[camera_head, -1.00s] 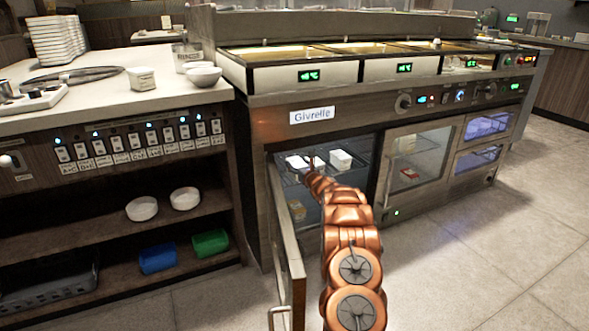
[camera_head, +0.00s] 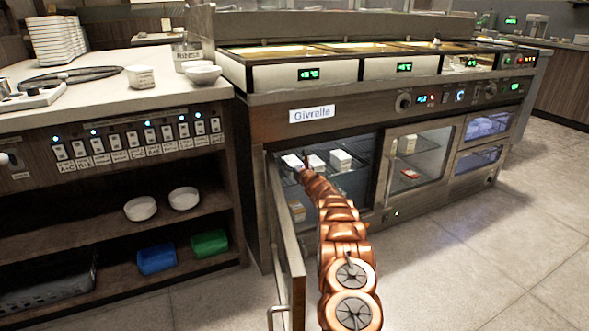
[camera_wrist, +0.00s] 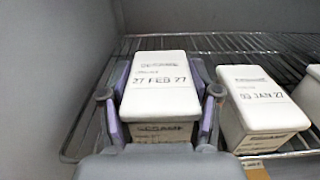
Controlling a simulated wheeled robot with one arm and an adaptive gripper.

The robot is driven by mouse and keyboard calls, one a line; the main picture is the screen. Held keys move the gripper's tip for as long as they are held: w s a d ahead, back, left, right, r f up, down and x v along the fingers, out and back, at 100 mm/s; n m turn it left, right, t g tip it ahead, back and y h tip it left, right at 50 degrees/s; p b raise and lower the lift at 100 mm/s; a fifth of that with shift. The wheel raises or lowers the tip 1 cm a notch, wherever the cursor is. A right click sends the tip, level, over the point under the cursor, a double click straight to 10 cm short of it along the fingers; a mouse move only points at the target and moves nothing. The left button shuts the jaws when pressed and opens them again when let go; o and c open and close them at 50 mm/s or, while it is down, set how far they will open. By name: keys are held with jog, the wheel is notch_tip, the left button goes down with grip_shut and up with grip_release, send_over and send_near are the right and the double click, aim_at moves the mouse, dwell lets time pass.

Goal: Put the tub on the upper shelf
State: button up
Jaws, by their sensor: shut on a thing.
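A white-lidded tub (camera_wrist: 160,85) marked SESAME and 27 FEB 27 sits between the fingers of my gripper (camera_wrist: 158,105), which is shut on its sides. In the wrist view it is over the left end of the wire upper shelf (camera_wrist: 215,45), beside the cabinet wall. I cannot tell whether its base touches the wires. In the head view my arm reaches into the open fridge bay, and the held tub (camera_head: 291,161) shows at the left of the upper shelf. Its lower part is hidden.
A second tub (camera_wrist: 262,105), marked 03 JAN 27, stands close on the right, with a third (camera_wrist: 314,90) beyond it. The fridge door (camera_head: 287,240) stands open to the left of my arm. A small box (camera_head: 297,211) is lower in the bay. Shelf space behind the tubs is clear.

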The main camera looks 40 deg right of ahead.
jog(key=shift+f, duration=0.95)
jog(key=shift+f+b, duration=0.15)
jog(key=shift+b, duration=0.2)
jog(key=o, duration=1.5)
